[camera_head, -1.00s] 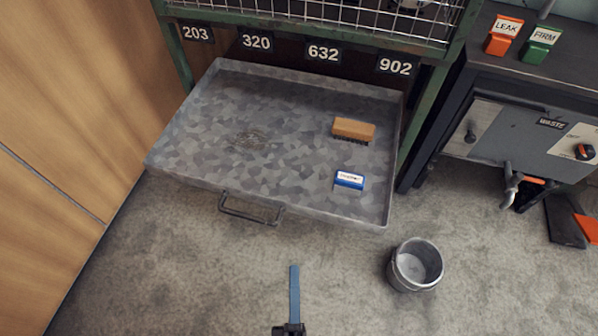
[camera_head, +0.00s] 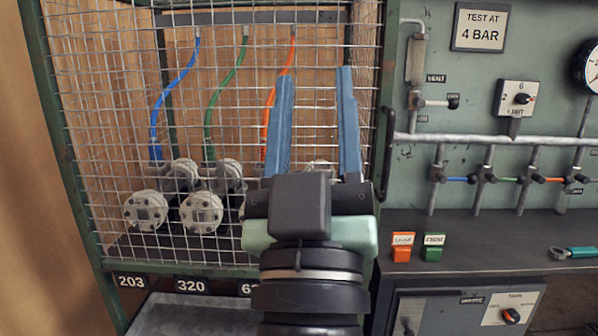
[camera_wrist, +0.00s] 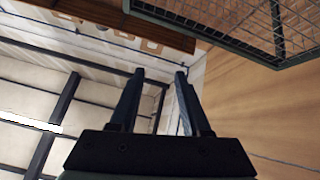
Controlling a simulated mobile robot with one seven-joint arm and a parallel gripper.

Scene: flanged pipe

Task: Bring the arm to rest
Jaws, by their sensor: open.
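My gripper (camera_head: 314,125) is raised in the head view, in front of the wire mesh cage. Its two blue fingers point up and stand apart, with nothing between them. The black palm and my wrist fill the lower middle of that view and hide part of the cage behind. In the wrist view my gripper (camera_wrist: 160,75) is also open and empty, pointing towards the ceiling and upper wall.
The mesh cage (camera_head: 90,120) holds several flanged pipe pieces and blue, green and orange hoses. To the right are a dark bench (camera_head: 470,255) with an orange block (camera_head: 402,247) and green block (camera_head: 433,248), and a pipe panel (camera_head: 470,75). A metal tray (camera_head: 185,315) shows below.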

